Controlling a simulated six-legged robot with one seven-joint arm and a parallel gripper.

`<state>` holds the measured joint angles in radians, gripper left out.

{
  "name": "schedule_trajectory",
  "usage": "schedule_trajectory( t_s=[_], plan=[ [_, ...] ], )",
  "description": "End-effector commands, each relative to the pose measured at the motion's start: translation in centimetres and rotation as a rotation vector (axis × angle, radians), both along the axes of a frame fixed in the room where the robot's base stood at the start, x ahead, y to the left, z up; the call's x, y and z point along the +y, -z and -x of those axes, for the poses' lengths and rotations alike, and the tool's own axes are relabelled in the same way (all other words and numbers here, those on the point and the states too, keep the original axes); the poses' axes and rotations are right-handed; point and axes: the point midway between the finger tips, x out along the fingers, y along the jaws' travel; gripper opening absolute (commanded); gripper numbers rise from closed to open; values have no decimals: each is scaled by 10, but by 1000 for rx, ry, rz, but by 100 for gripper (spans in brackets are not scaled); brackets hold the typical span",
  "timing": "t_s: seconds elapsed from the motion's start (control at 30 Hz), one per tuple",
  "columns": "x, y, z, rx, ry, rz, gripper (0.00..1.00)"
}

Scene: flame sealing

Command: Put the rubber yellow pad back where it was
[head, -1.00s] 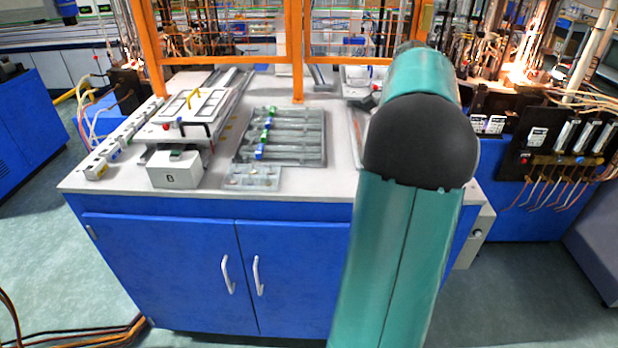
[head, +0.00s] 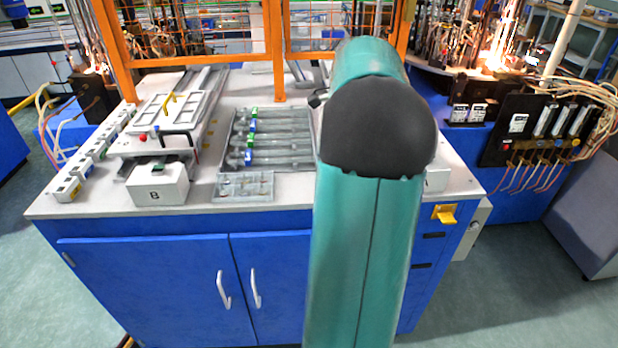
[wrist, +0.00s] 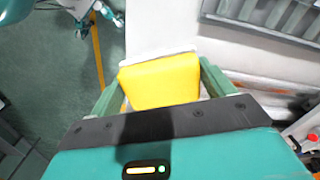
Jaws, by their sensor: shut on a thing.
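The yellow rubber pad (wrist: 160,82) fills the space between the two green fingers of my gripper (wrist: 163,88) in the wrist view. My gripper is shut on it, one finger at each side. The pad's far edge borders a pale edge and a white surface (wrist: 160,25); I cannot tell whether they touch. In the head view my arm hides the gripper and the held pad. A yellow fitting (head: 445,213) sits on the blue cabinet's right front, beside my arm; I cannot tell what it is.
The white-topped blue cabinet (head: 110,202) fills the middle. On it are a grey rack of tubes (head: 285,143), a clear compartment tray (head: 245,186), a white box marked B (head: 159,185) and a slide fixture (head: 165,115). Orange mesh frames stand behind. Flames burn (head: 497,58) at the back right.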

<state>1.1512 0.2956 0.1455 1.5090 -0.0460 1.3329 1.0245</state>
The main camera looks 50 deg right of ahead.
Motion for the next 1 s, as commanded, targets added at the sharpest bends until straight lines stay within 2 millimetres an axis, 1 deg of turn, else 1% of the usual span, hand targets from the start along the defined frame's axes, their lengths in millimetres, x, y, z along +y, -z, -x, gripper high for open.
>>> schedule_trajectory(
  t_s=[0.03, 0.17, 0.3, 0.4, 0.67, 0.83, 0.9, 1.0],
  plan=[
    [8, 5, -7, 0, -2, -1, 60],
    [29, 18, -28, 2, -2, -1, 60],
    [43, 45, -43, 2, -1, -2, 60],
    [51, 59, -52, 2, 0, -1, 60],
    [61, 77, -66, 1, -2, 0, 60],
    [61, 103, -66, 1, 2, -2, 60],
    [61, 107, -66, 1, 1, 0, 60],
    [61, 107, -67, 0, 0, 1, 60]
  ],
)
